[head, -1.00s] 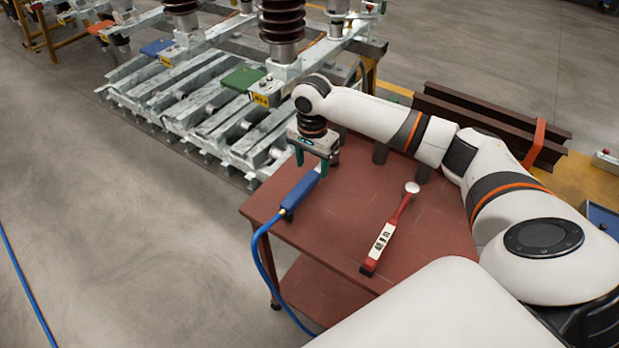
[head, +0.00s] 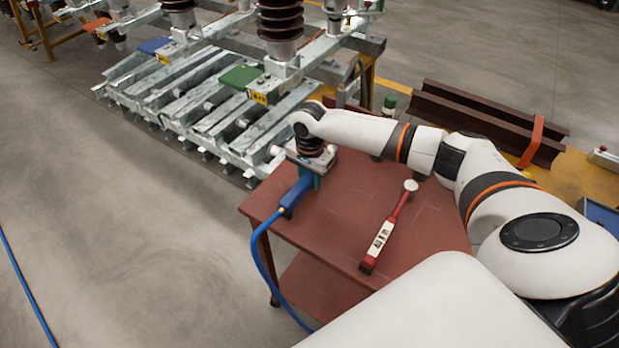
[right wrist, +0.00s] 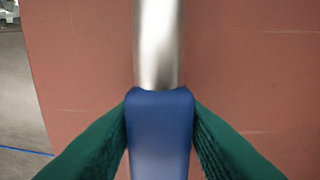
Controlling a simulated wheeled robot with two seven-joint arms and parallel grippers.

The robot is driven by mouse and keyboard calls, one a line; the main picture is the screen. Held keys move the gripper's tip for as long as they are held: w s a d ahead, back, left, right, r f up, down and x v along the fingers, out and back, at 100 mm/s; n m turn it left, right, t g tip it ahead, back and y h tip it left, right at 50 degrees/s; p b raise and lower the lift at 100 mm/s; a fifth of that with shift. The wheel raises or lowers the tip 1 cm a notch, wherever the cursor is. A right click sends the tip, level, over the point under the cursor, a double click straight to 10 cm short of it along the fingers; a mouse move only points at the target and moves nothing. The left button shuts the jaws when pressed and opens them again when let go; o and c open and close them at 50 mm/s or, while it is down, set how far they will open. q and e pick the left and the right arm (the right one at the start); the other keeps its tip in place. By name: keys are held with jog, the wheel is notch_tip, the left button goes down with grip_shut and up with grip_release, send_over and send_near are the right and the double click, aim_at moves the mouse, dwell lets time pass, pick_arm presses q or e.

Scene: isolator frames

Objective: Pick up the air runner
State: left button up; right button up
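The air runner is a blue-handled tool (head: 297,191) with a blue hose, lying at the left edge of the red-brown table. In the right wrist view its blue handle (right wrist: 160,130) and bare metal barrel (right wrist: 159,45) run up the middle. My right gripper (head: 309,178) is down over the far end of the handle. In the right wrist view its two green fingers (right wrist: 160,112) press against both sides of the handle, with no clear gap. The tool's front end is hidden by the gripper in the head view. My left gripper is not in view.
A red tool with a white label (head: 383,237) lies on the table (head: 345,205), right of the air runner. Metal frames with insulators (head: 215,115) stand behind the left side. Dark beams (head: 480,120) lie at the back right. The floor to the left is mostly clear.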

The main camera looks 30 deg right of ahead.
jog(key=shift+w, duration=0.1)
grip_shut()
